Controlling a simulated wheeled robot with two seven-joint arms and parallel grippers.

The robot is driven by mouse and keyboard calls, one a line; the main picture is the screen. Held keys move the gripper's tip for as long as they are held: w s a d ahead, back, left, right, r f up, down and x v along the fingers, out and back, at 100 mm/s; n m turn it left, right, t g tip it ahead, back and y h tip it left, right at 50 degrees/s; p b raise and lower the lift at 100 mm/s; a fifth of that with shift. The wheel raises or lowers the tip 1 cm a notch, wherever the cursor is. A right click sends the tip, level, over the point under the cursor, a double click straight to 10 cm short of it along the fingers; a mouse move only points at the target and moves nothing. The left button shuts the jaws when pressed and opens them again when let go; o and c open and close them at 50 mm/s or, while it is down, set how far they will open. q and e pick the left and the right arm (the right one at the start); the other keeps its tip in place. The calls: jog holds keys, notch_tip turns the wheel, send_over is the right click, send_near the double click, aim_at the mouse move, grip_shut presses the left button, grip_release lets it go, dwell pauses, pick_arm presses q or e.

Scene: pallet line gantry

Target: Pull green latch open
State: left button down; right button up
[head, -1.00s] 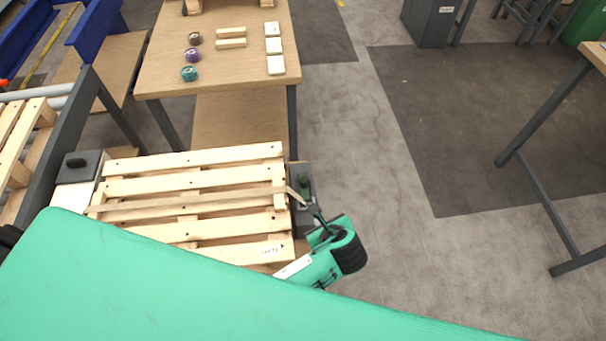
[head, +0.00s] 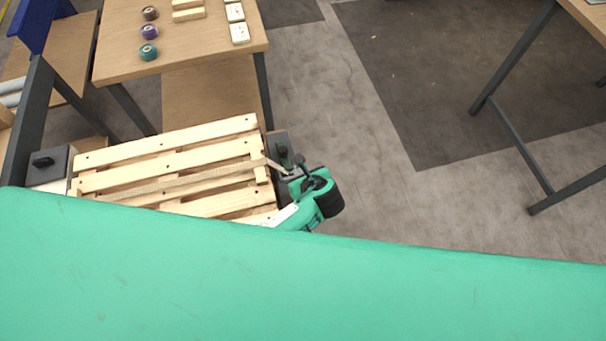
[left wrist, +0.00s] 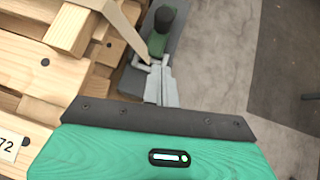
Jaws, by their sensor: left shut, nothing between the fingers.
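The green latch (head: 284,155) sits on a dark grey block (head: 279,139) at the right end of the wooden pallet. In the left wrist view the latch (left wrist: 157,42) has a dark knob on top. My left gripper (head: 301,163) is at the near right side of the latch. Its grey fingers (left wrist: 157,64) are shut and empty, with tips close to the foot of the latch; I cannot tell if they touch it. A tan strap (head: 190,181) crosses the pallet (head: 165,160) and ends near the fingertips. My right gripper is not in view.
A wooden table (head: 185,45) behind the pallet holds several tape rolls and small blocks. Another dark block (head: 48,166) stands at the pallet's left end. Floor right of the latch is clear up to a table's dark legs (head: 510,130). My green arm fills the bottom of the head view.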

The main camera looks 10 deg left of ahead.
aim_at(285, 146)
pick_arm(q)
jog(key=x, duration=0.4)
jog(key=shift+w+a, duration=0.75)
jog(key=shift+w, duration=0.35)
jog(key=shift+w+a+f+p, duration=0.1)
jog(key=shift+w+a+p, duration=0.3)
jog(key=shift+w, duration=0.3)
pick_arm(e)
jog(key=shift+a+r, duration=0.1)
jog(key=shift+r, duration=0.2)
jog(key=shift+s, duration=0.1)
pick_arm(q)
jog(key=shift+w+a, duration=0.2)
jog(key=shift+w, duration=0.1)
jog(key=w+p, duration=0.1)
jog(key=w+a, duration=0.1)
jog(key=w, duration=0.1)
jog(key=shift+w+a+p, duration=0.25)
jog(key=shift+w+p, duration=0.05)
jog(key=shift+p, duration=0.1)
jog(key=shift+w+a, duration=0.15)
jog(key=shift+w, duration=0.3)
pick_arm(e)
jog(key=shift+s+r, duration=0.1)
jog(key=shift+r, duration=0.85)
